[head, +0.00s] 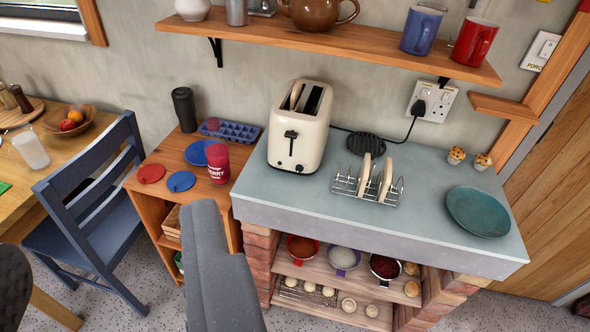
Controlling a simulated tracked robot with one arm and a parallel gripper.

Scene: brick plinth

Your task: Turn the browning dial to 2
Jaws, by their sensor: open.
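The cream toaster (308,141) stands upright at the left end of the blue-grey worktop (330,207), with bread in its left slot and the right slot looking empty. Its front face is toward me, with a dark lever (291,135) near the middle. A small round dial (299,168) sits low on the front; its marks and setting are too small to read. A plain grey part of my arm rises from the bottom edge, left of the toaster and apart from it.
A toast rack (368,188) with two slices stands right of the toaster. A teal plate (479,212) lies farther right. A red jar (217,164) stands on the lower wooden cabinet to the left. A shelf (330,42) with mugs overhangs the back. The worktop's front strip is clear.

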